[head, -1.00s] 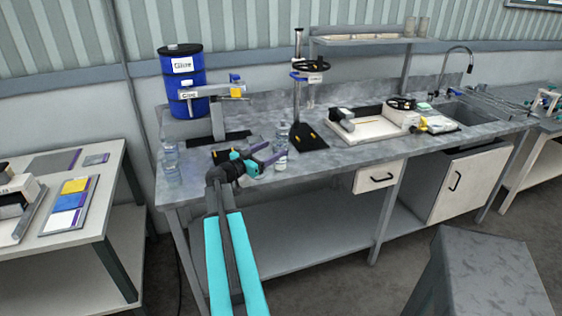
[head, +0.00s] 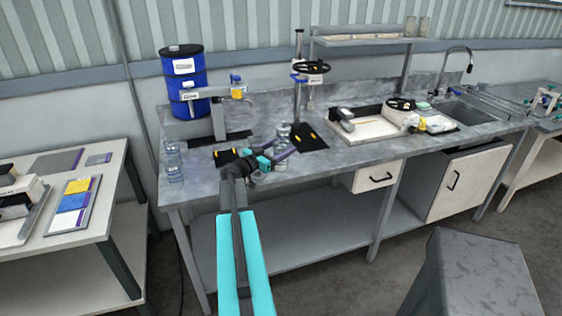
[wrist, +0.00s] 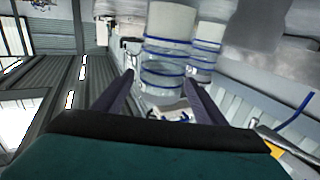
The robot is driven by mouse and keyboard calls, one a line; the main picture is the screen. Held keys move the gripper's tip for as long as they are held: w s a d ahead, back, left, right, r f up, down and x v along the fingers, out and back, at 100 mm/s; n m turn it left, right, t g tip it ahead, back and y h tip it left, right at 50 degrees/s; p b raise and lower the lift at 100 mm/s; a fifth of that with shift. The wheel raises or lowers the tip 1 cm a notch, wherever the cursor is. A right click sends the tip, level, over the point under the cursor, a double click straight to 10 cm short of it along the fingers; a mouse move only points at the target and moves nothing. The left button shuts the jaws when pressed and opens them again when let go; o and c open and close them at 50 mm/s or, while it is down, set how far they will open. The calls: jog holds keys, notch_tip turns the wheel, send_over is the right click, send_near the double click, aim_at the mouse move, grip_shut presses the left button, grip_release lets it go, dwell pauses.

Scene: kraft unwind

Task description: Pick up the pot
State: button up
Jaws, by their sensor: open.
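A small clear container with blue bands (head: 283,131), which looks like the pot, stands on the grey metal bench near its front. My gripper (head: 280,152) is at it, low over the bench edge, and partly covers it. In the wrist view the banded container (wrist: 165,60) lies ahead between the two purple fingers of my gripper (wrist: 159,82), which are apart. I cannot tell whether either finger touches it. A second banded cylinder (wrist: 207,45) shows beside it in the wrist view.
A clear bottle (head: 173,163) stands at the bench's left front corner. A blue drum (head: 184,80) and a press stand (head: 298,95) are behind my gripper. A tray (head: 365,125) and sink (head: 460,115) lie to the right. A side table (head: 60,240) stands left.

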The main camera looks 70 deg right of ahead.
dwell(0.4)
jog(key=c, duration=1.5)
jog(key=shift+r, duration=0.2)
jog(key=a+r+b, duration=0.2)
jog(key=a+b, duration=0.1)
jog(key=a, duration=0.5)
jog(key=a+r+b, duration=0.2)
jog(key=a+b, duration=0.2)
jog(key=a, duration=0.4)
jog(key=shift+w+r, duration=0.3)
